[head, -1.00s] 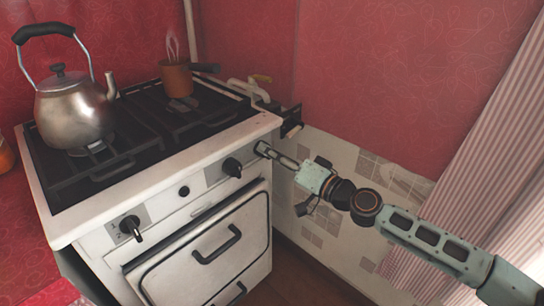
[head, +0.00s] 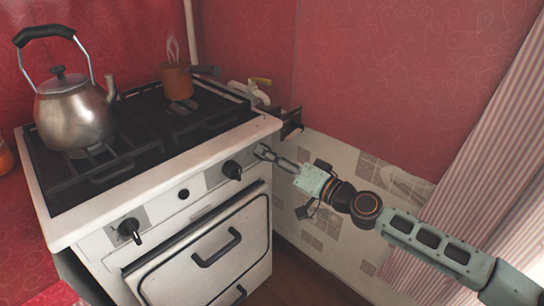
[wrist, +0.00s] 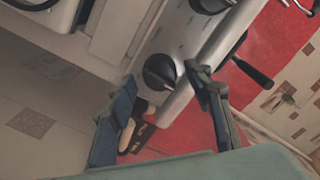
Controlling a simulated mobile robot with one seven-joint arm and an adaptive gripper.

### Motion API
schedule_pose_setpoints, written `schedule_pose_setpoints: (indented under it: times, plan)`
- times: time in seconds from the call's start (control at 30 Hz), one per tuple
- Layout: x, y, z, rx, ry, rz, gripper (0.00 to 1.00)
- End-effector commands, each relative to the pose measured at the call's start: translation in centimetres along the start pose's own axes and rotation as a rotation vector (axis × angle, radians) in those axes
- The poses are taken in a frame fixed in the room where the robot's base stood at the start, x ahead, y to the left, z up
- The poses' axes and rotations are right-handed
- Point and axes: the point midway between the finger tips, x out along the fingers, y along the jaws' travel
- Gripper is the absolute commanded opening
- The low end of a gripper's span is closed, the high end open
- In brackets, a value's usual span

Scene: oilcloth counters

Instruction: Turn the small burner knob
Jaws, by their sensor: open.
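The stove's white front panel carries black knobs: a left one (head: 131,230), a small round one (head: 184,193) and a right one (head: 232,170). My gripper (head: 262,150) is at the panel's right end, just right of that right knob, in the head view. In the wrist view a round black knob (wrist: 160,71) lies between the open fingertips of my gripper (wrist: 160,76). The fingers stand on either side of it; I cannot tell whether they touch it. Another knob (wrist: 210,4) is cut off at the top edge. My gripper hides the near knob in the head view.
A steel kettle (head: 75,112) stands on the left of the hob and a small orange-brown pot (head: 177,82) at the back. The oven door handle (head: 217,247) sticks out below the panel. Pipe fittings (head: 250,92) lie behind the stove; a curtain (head: 480,150) hangs right.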

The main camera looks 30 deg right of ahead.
Motion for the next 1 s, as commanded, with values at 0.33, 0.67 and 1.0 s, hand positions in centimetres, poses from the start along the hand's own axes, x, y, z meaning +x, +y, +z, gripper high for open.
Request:
schedule_pose_setpoints:
  times: [0.33, 0.67, 1.0]
  plan:
    - [-1.8, 0.1, -0.1, 0.002, 0.004, 0.002, 0.47]
    - [-6.9, 0.1, -0.1, 0.002, 0.005, 0.003, 0.47]
    - [-11.2, 0.1, -0.1, 0.000, 0.003, 0.002, 0.47]
